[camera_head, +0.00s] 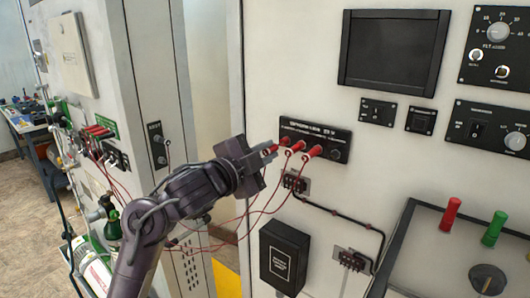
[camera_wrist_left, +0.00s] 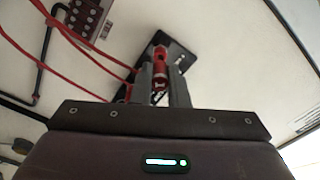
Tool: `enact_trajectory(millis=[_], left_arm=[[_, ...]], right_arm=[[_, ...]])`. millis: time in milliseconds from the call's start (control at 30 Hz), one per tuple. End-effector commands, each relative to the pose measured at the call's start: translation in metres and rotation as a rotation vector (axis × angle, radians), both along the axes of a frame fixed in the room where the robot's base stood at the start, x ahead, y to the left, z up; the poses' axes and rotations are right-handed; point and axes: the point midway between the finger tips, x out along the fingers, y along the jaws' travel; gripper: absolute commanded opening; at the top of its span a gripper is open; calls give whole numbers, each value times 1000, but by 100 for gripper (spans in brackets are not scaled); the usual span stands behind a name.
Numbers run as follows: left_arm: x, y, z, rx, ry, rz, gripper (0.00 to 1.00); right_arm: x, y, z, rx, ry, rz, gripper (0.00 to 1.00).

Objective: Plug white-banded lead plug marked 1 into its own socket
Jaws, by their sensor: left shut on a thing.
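The black socket panel (camera_head: 335,147) is on the pale cabinet wall. My left gripper (camera_head: 270,149) is at the panel's left end. In the left wrist view its fingers (camera_wrist_left: 160,84) are shut on a red plug (camera_wrist_left: 159,54) that points at the panel (camera_wrist_left: 183,62). A pale band shows low on the plug, but no number is legible. The fingers hide its side, and I cannot tell whether its tip is in a socket. Two other red plugs with white bands, a nearer one (camera_head: 298,146) and a right one (camera_head: 314,151), sit at the panel beside my gripper.
Red leads hang from the plugs and loop below my left arm. A dark screen (camera_head: 394,50) and switch panels are above and right. A black box (camera_head: 284,257) and a conduit (camera_head: 335,213) are below. A tray (camera_head: 440,270) with red and green handles stands lower right.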

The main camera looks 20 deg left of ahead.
Motion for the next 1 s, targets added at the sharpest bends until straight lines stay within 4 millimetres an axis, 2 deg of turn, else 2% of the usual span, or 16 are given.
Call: enact_trajectory(millis=[1000], left_arm=[[16,-6,0,-1,-1,-2,0]], right_arm=[[0,2,-4,2,0,0,40]])
